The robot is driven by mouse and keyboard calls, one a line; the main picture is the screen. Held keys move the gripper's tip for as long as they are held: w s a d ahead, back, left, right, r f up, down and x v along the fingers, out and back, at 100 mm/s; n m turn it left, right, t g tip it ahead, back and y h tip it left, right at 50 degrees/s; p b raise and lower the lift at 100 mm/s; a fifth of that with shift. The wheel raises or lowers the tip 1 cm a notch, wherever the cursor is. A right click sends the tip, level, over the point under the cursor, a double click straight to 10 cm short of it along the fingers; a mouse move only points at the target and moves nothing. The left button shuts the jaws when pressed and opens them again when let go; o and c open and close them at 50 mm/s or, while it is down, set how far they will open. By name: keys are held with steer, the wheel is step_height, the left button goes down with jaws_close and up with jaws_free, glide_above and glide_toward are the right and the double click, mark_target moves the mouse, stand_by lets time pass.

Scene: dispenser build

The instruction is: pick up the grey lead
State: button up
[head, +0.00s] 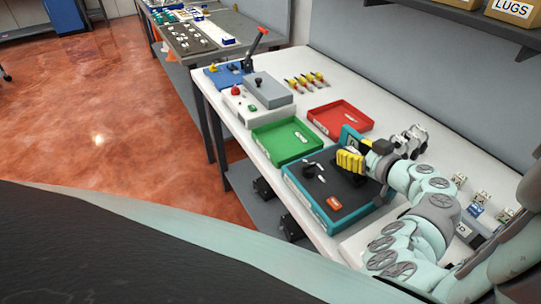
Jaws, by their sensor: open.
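My arm reaches in from the right over a teal-edged tray with a dark mat (348,208). My gripper (352,162), with yellow parts at its end, is low over the far right part of this tray. It is open; no lead shows between its jaws. A small dark and grey item (311,170) lies at the tray's left, apart from my gripper. I cannot tell whether it is the grey lead. An orange-red piece (333,203) lies near the tray's front. Part of the mat is hidden behind my gripper.
A green tray (275,151) and a red tray (352,112) stand beyond the mat tray. Farther back are a grey box (268,92), a blue fixture with a lever (226,75) and several yellow-red items (306,80). Small connectors (480,199) stand to the right.

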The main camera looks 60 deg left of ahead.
jaws_close()
steer(key=shift+r, duration=0.1)
stand_by(0.7)
